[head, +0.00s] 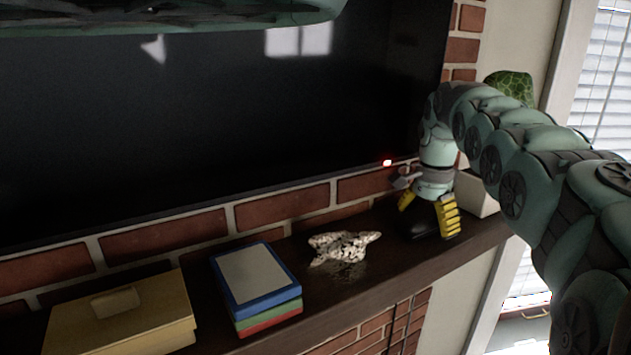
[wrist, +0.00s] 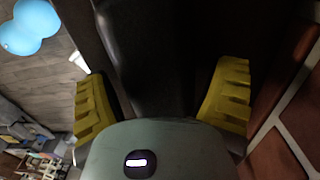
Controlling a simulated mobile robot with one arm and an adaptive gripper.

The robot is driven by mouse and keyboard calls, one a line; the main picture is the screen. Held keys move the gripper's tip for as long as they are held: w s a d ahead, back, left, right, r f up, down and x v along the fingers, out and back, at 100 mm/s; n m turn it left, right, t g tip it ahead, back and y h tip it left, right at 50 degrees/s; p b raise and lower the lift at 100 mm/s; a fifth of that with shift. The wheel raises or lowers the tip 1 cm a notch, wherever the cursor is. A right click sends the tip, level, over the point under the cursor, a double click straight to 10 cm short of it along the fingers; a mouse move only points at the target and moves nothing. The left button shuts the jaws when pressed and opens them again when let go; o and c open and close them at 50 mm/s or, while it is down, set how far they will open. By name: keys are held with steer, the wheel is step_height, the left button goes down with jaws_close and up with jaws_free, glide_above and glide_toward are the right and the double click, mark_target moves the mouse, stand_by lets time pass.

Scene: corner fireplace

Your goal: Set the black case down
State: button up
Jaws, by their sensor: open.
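The black case (head: 418,230) sits on the dark mantel shelf (head: 385,232), near its right end and below the screen. My gripper (head: 428,212) points down over it, with its yellow finger pads spread. In the wrist view the case (wrist: 145,55) is a dark shape between the open fingers of my gripper (wrist: 160,92), with a gap beside each pad. The fingers hide part of the case in the head view, and its lower outline blends into the dark shelf.
Left along the shelf are a pale mottled ornament (head: 342,246), a stack of books (head: 256,285) and a yellow box (head: 125,318). A white block (head: 477,194) stands close behind my gripper at right. The large screen (head: 220,110) hangs behind.

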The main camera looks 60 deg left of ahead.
mark_target(429, 211)
steer(key=shift+r, duration=0.1)
steer(key=shift+w+a+r+b, duration=0.1)
steer(key=shift+a+r+b, duration=0.05)
steer(key=shift+b, duration=0.65)
steer(key=shift+r+b, duration=0.55)
steer(key=shift+b, duration=0.7)
step_height(429, 211, up, 6)
steer(key=p, duration=0.5)
steer(key=shift+d, duration=0.2)
